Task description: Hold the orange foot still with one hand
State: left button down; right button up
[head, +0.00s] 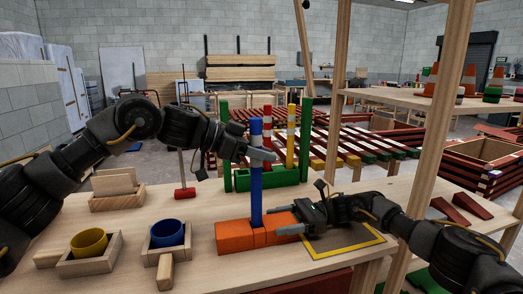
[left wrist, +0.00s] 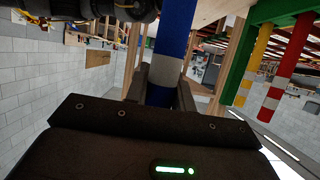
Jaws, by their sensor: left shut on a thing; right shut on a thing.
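The orange foot (head: 235,236) is a low block on the wooden bench in the head view. A blue batten (head: 256,195) with a pale band stands upright at its middle; whether it is fully seated I cannot tell. My left gripper (head: 258,155) is shut on the batten's upper part. The left wrist view shows the batten (left wrist: 174,38) between the fingers. My right gripper (head: 288,222) is shut on the right part of the foot, partly hiding it.
Behind stands a green rack (head: 268,179) with red-banded and yellow-banded battens. At left are a yellow cup (head: 89,243) and a blue cup (head: 167,233) in wooden holders. A wooden post (head: 437,110) rises at right.

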pick_arm(q)
jog(key=shift+f, duration=0.6)
jog(key=c, duration=1.1)
grip_release()
jog(key=v, duration=1.2)
pick_arm(e)
jog(key=o, duration=1.3)
jog(key=shift+c, duration=0.2)
jog(key=shift+o, duration=0.4)
jog(key=shift+o, duration=0.8)
